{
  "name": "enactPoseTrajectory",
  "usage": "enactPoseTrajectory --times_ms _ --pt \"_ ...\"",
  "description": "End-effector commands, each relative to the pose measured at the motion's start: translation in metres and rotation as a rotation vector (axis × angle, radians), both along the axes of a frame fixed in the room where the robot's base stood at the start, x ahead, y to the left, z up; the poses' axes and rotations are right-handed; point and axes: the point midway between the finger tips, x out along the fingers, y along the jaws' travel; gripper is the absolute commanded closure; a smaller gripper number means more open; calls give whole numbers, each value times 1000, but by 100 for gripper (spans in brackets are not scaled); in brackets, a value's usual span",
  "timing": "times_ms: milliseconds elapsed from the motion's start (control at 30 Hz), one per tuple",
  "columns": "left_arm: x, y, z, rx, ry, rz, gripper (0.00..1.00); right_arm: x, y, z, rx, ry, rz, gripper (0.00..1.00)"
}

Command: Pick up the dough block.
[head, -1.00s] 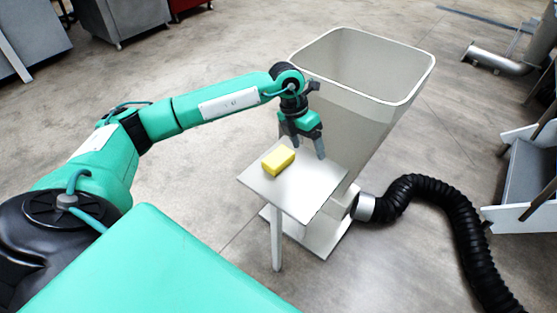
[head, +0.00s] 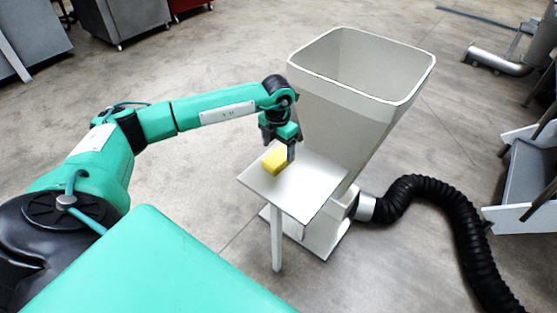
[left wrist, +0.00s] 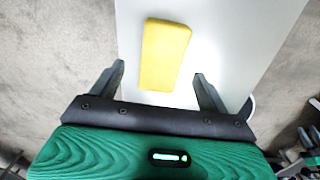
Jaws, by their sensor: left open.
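The dough block is a small yellow block (head: 274,161) lying on a pale square shelf (head: 290,194) in the head view. My left gripper (head: 279,151) is over the block, pointing down, and one finger hides part of its right end. In the left wrist view the yellow block (left wrist: 164,55) lies ahead on the white surface, its near end between the lines of the two spread fingers. The left gripper (left wrist: 160,82) is open and empty there. I cannot tell whether a finger touches the block. My right gripper is not in view.
A large pale open-topped hopper (head: 335,110) stands right behind the shelf, close to the left gripper. A black ribbed hose (head: 450,220) runs from its base to the right. A metal trolley (head: 530,180) stands at far right. The floor left of the shelf is clear.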

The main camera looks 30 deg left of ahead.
Motion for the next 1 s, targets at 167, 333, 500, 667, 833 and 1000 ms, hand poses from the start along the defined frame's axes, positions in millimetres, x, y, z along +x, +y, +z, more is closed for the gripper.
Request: enactPoseTrajectory --times_ms 167,333,500,667,833,1000 --pt "1 -2 -26 -1 3 -1 22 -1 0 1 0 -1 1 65" --pt "2 -2 -46 -1 2 -1 22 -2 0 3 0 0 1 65" --pt "2 -2 -47 0 1 -1 22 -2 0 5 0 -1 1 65" --pt "2 -2 -47 -1 1 -1 43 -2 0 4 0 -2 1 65" --pt "2 -2 -47 -1 1 -1 77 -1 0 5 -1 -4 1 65" --pt "2 -2 -46 -1 0 -1 77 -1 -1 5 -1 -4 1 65"
